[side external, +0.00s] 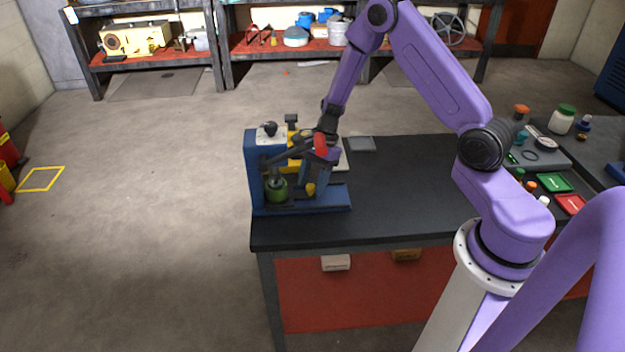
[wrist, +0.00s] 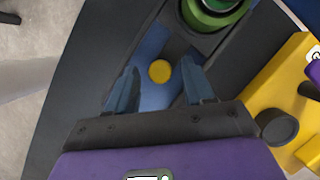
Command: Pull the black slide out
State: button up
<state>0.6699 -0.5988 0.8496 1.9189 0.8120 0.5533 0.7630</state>
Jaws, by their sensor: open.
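A blue press-like machine (side external: 258,165) stands at the left end of the black table. A green cylinder (side external: 276,189) sits inside its frame, and its round green top also shows in the wrist view (wrist: 212,12). A dark piece around that green part looks like the black slide (wrist: 207,44); its outline is partly cut off by the frame edge. A round yellow knob (wrist: 160,71) lies between my gripper's fingers and also shows in the side view (side external: 310,190). My gripper (wrist: 158,86) is open, its fingers on either side of the knob, with gaps visible.
A yellow machine (wrist: 281,85) stands close on the right in the wrist view. A flat grey plate (side external: 361,144) lies behind on the black table (side external: 400,190). Jars and coloured trays fill the right side. The middle of the table is clear.

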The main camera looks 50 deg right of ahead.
grip_shut()
jog(key=s+d, duration=0.8)
jog(key=shift+s+d, duration=0.1)
jog(key=shift+d, duration=0.05)
jog(key=shift+c, duration=0.2)
grip_release()
jog(key=shift+o, duration=0.2)
jog(key=v, duration=1.7)
jog(key=shift+r, duration=0.15)
